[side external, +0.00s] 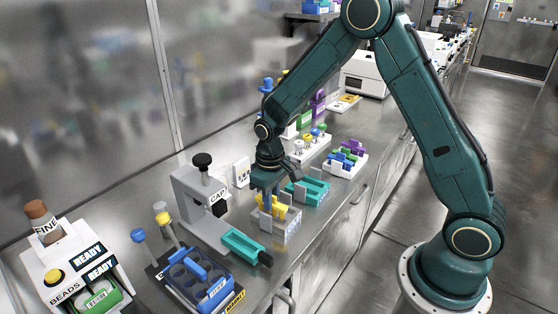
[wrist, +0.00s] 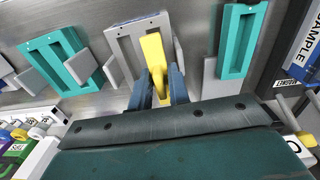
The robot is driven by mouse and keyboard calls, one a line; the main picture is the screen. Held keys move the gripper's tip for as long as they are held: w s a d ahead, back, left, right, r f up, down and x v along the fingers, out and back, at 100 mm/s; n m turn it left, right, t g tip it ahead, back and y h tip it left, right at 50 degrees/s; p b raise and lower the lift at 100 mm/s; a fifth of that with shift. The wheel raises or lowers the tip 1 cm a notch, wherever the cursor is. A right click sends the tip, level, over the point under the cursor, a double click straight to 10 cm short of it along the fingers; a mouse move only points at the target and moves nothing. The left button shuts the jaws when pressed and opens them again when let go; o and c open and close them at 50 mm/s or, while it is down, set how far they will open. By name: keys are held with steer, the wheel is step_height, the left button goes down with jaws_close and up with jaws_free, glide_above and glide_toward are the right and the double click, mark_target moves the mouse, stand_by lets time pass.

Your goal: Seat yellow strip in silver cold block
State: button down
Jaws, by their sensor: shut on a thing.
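The yellow strip (wrist: 155,62) is between the two fingers of my gripper (wrist: 160,84), which is shut on it. In the wrist view the strip stands over the silver cold block (wrist: 125,38), toward the right part of its recess. In the side view my gripper (side external: 271,194) points down at the silver block (side external: 291,232), with the yellow strip (side external: 279,207) at the block's top. I cannot tell whether the strip's lower end is inside the recess or just above it.
A teal block (side external: 309,190) stands just behind the silver one. The capper (side external: 199,190) with a teal tray (side external: 243,244) is close in front. A blue tube rack (side external: 200,277) and a beads station (side external: 78,266) stand nearer the camera. A white rack (side external: 346,161) stands farther back.

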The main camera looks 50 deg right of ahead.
steer(key=shift+f, duration=1.15)
steer(key=c, duration=1.3)
jaws_free()
steer(key=shift+o, duration=0.2)
steer(key=shift+r, duration=0.2)
step_height(320, 180, up, 13)
steer(key=shift+r, duration=0.2)
